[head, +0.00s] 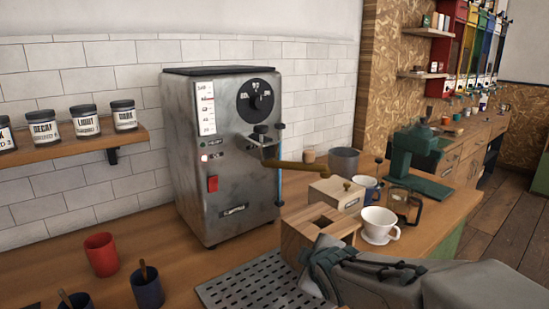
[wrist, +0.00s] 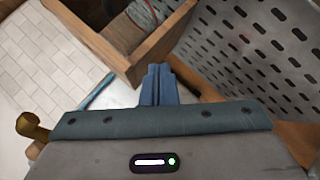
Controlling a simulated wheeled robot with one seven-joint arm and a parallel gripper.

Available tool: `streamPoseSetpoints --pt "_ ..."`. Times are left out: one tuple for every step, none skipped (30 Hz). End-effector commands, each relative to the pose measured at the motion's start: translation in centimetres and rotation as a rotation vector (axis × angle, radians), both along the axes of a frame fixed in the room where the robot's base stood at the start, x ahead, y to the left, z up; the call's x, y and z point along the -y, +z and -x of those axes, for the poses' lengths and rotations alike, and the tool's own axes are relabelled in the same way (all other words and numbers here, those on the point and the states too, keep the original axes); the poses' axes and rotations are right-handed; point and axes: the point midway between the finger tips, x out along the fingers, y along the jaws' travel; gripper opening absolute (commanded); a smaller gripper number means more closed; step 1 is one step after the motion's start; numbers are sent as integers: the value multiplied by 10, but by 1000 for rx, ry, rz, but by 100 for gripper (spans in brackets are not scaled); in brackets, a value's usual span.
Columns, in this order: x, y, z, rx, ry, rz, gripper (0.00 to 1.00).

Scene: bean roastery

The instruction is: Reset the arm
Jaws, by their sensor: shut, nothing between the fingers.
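My gripper is at the lower right of the head view, at the end of my grey arm, beside an open wooden box (head: 300,243). In the wrist view the two blue-grey fingers of my gripper (wrist: 160,72) are pressed together, with nothing between them. The wooden box (wrist: 165,42) shows close to the fingertips in the wrist view, and something grey lies inside it. Whether the fingers touch the box I cannot tell.
A perforated metal tray (head: 245,290) lies in front of a steel roasting machine (head: 225,160) with a brass handle. A red cup (head: 101,254) and a blue cup (head: 147,288) stand at left.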

Motion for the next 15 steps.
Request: streamPoseSetpoints --pt "12 -5 11 -58 -76 -39 0" --pt "18 -8 18 -96 -126 -65 0" --pt "27 -14 28 -148 -192 -99 0" --pt "33 -17 36 -187 -242 -127 0" --pt "39 -21 45 -226 -295 -156 0" --pt "46 -25 57 -279 -366 -194 0" --pt "51 -28 67 -320 -421 -226 0" --pt "55 -31 77 -361 -475 -255 0" --pt "59 -35 91 -414 -546 -294 0" --pt "63 -38 102 -454 -597 -322 0" --pt "65 -40 112 -491 -647 -349 0" --pt "67 -43 126 -540 -711 -383 0" --pt "68 -44 136 -577 -757 -408 0" --pt "69 -46 145 -611 -801 -431 0" --pt "69 -47 158 -657 -859 -460 0"
